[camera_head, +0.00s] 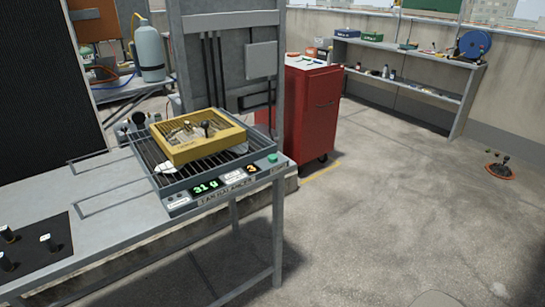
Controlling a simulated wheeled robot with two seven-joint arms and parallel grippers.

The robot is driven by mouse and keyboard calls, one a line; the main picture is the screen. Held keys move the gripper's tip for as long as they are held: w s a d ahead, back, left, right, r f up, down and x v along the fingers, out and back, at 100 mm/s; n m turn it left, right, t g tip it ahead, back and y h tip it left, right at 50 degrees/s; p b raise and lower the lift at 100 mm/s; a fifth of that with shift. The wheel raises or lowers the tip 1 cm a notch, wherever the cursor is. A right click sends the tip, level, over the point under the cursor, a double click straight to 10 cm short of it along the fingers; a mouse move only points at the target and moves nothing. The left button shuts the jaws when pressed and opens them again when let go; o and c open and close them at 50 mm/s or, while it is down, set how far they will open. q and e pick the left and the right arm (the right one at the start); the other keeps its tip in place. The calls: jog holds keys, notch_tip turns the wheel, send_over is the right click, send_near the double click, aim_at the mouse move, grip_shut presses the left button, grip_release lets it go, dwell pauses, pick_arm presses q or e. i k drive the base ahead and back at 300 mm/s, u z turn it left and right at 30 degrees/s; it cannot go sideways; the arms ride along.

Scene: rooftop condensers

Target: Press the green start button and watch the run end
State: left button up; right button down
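The green start button (272,157) sits at the right end of the front panel of a grey machine (232,182) on the metal bench. The panel label seems to read "FAN BALANCER". One green display (206,187) reads about "31 g" and an orange digit (252,168) looks like 3. A yellow square frame (212,148) lies on the machine's grille, with dark and pale parts inside that are too small to make out. A small white piece (163,168) shows at the grille's left edge. Neither of my grippers is in view.
A red tool cabinet (312,110) stands behind the machine. A shelf (415,56) with supplies lines the back wall. The concrete floor at the right is mostly clear, except a small orange-based object (499,171).

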aim_at(271, 158)
jog(key=z, duration=0.05)
jog(key=i, duration=1.15)
jog(key=u, duration=1.15)
